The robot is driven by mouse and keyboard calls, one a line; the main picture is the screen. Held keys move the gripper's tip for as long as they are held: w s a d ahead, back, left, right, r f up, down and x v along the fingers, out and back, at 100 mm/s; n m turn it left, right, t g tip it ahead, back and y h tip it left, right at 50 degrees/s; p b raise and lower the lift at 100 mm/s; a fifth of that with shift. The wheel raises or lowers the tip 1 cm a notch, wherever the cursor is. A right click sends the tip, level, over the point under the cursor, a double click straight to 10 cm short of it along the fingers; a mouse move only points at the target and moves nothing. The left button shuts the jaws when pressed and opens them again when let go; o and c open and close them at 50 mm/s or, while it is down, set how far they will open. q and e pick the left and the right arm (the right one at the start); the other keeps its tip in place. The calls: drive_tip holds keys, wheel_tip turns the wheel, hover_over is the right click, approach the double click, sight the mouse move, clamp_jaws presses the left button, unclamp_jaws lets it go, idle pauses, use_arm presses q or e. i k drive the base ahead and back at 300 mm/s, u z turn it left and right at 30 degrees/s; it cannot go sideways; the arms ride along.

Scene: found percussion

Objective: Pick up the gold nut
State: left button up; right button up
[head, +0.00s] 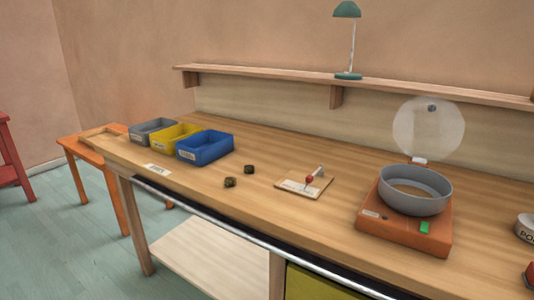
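Two small dark nut-like pieces lie on the wooden workbench (320,225) in the head view. The nearer one (230,182) looks dark with a brownish-gold tint and sits close to the front edge. The other one (249,169) looks darker and lies just behind it to the right, apart from it. They are too small to tell for sure which is gold. Neither of my grippers shows in the view.
Grey (152,131), yellow (176,137) and blue (205,146) bins stand left of the nuts. A small board with a red-tipped lever (303,187) lies to the right. Beyond it is an orange machine (375,230) with a grey bowl (415,192) and raised clear lid (428,128).

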sight(249, 169)
drive_tip(key=u, duration=0.4)
drive_tip(key=k, duration=0.5)
drive_tip(key=u, duration=1.15)
drive_tip(key=i, duration=0.5)
drive_tip(key=z, duration=0.55)
drive_tip(key=i, duration=0.8)
drive_tip(key=z, duration=0.8)
